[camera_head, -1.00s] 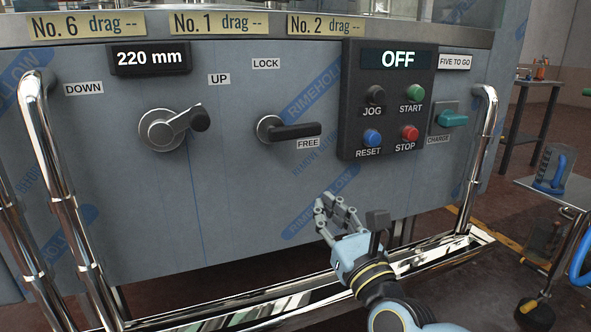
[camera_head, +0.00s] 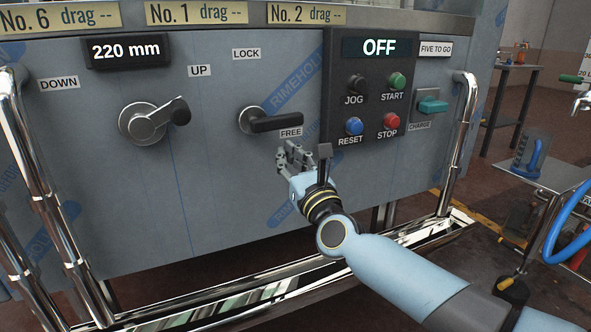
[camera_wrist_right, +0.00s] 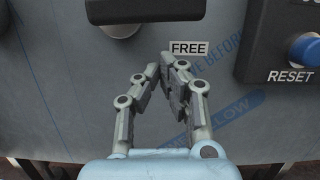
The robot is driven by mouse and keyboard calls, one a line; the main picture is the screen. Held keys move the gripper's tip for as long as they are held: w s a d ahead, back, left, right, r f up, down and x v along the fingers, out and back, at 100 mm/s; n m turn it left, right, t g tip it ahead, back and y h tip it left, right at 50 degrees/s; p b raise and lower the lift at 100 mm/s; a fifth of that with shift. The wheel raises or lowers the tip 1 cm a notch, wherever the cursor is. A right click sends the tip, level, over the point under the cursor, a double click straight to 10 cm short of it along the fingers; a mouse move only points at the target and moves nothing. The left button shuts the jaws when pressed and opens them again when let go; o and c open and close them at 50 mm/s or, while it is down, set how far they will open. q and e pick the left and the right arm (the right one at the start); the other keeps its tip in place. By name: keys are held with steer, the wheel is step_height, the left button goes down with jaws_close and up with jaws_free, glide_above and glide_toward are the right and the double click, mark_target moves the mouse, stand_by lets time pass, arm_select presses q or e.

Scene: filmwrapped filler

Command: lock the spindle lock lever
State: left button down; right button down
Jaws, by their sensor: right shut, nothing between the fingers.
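The spindle lock lever is a black handle (camera_head: 277,124) on a round silver hub, pointing right toward the FREE label (camera_head: 291,133). The LOCK label (camera_head: 246,54) is above it. In the right wrist view the black handle (camera_wrist_right: 122,12) shows at the top edge, partly cut off. My right gripper (camera_head: 285,150) is just below the handle, apart from it. In the right wrist view its fingertips (camera_wrist_right: 165,66) are together with nothing between them, just below the FREE label. My left gripper is in neither view.
Right of the lever is a black button panel (camera_head: 334,100) with an OFF display. A separate lever (camera_head: 160,118) sits left between DOWN and UP. A teal CHARGE switch (camera_head: 432,105) is at right. Chrome rails (camera_head: 462,150) flank the panel.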

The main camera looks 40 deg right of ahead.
mark_target(278, 122)
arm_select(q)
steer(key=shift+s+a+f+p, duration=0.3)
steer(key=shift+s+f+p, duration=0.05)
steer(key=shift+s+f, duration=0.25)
arm_select(e)
steer(key=shift+a+r, duration=0.1)
steer(key=shift+r, duration=0.95)
steer(key=shift+r, duration=0.15)
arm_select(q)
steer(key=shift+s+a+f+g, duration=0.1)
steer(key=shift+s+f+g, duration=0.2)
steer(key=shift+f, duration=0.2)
arm_select(e)
steer(key=shift+s+r+n, duration=0.1)
steer(key=shift+n, duration=0.5)
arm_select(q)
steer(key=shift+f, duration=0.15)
arm_select(e)
steer(key=shift+d+r+y, duration=0.1)
steer(key=shift+d+y, duration=0.15)
steer(key=shift+y, duration=0.05)
